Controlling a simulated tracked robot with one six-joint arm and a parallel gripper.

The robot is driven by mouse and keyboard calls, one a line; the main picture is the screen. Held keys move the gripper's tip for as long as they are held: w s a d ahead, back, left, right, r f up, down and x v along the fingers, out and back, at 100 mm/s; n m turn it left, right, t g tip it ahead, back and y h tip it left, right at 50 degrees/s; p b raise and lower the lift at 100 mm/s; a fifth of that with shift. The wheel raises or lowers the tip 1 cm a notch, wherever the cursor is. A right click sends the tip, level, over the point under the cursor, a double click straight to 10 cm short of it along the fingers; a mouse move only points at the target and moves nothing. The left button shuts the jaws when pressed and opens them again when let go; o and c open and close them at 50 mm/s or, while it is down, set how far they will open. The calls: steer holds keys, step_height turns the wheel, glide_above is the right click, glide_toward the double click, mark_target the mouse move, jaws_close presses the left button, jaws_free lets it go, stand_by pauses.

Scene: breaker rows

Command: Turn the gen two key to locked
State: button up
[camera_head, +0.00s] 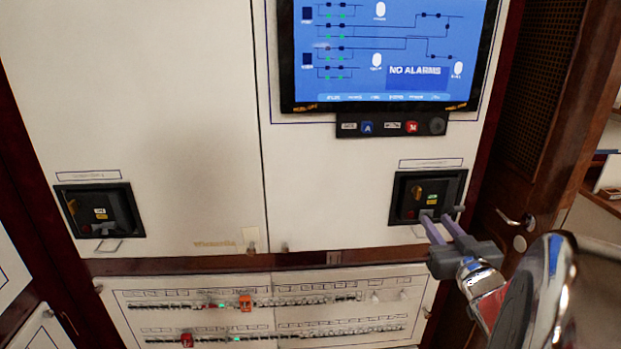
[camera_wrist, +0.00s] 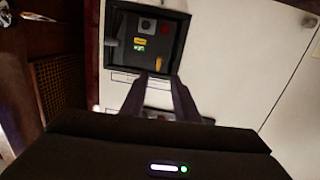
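Two black breaker panels are set in the white cabinet, a left one (camera_head: 100,210) and a right one (camera_head: 450,183). I cannot read which is gen two. The right panel has a yellow key-like knob (camera_head: 417,192), which also shows in the wrist view (camera_wrist: 159,63), and a small green and yellow label. My gripper (camera_head: 436,217) is in front of the lower part of the right panel. In the wrist view its two fingers (camera_wrist: 160,78) stand apart with nothing between them, pointing towards the yellow knob. Whether they touch the panel is unclear.
A blue screen (camera_head: 390,50) reading "NO ALARMS" is above, with a button strip (camera_head: 392,124) under it. Rows of small breakers (camera_head: 245,303) are below. A wooden door with a handle (camera_head: 515,218) stands right of the cabinet.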

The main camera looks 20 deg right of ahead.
mark_target(419, 194)
steer(key=shift+s+d+t+y, duration=0.3)
steer(key=shift+s+t, duration=0.2)
steer(key=shift+s, duration=0.1)
steer(key=shift+w, duration=0.15)
steer(key=x, duration=1.3)
steer(key=shift+w+d, duration=0.15)
steer(key=shift+w, duration=0.1)
